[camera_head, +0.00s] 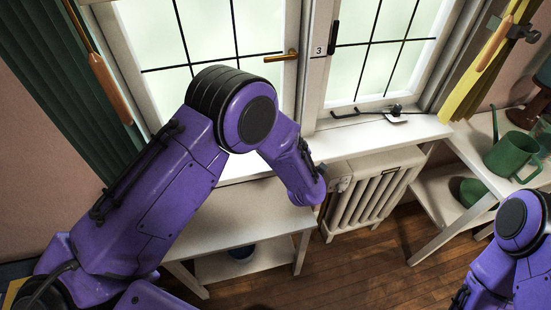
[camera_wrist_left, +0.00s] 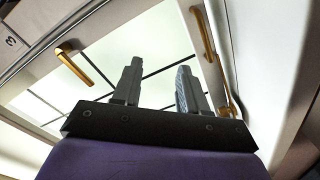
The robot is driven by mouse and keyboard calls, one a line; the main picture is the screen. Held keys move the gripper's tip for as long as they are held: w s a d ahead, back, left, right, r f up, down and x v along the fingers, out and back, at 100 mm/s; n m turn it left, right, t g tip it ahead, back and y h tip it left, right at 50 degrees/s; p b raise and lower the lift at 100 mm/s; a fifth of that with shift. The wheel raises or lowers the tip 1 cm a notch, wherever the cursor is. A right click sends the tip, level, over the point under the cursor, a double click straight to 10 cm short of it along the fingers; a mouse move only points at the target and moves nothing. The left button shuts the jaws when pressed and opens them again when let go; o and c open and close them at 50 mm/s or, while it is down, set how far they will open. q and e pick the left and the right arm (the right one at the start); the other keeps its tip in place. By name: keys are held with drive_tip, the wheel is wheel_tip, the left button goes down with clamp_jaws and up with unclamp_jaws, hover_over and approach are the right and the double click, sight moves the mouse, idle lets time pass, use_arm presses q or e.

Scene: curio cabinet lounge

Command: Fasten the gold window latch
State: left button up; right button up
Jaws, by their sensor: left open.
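A gold latch handle (camera_head: 283,57) is on the window frame beside a small plate marked 3, with its lever lying nearly level to the left. A gold handle (camera_wrist_left: 75,65) near a mark like a 3 shows in the left wrist view, left of my fingers. A second, longer gold piece (camera_wrist_left: 208,50) is at the right there; I cannot tell which is the task's latch. My left gripper (camera_wrist_left: 158,66) is open and empty, its fingers apart in front of the pane. My left arm hides it in the head view. My right gripper is out of view.
A black stay (camera_head: 365,112) lies along the sill. A radiator (camera_head: 370,192) and a white bench (camera_head: 245,215) stand below the window. A green watering can (camera_head: 512,155) is on the right shelf. Dark green (camera_head: 50,65) and yellow (camera_head: 480,70) curtains flank the window.

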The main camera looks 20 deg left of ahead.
use_arm(q)
drive_tip(key=s+a+f+m+h+p, duration=0.1)
drive_tip(key=s+f+m+h, duration=0.1)
drive_tip(key=s+f, duration=0.3)
drive_tip(key=shift+a+f+m+h, duration=0.15)
drive_tip(key=shift+f+m+h, duration=0.15)
drive_tip(key=shift+f+m, duration=0.5)
drive_tip(key=shift+r, duration=0.2)
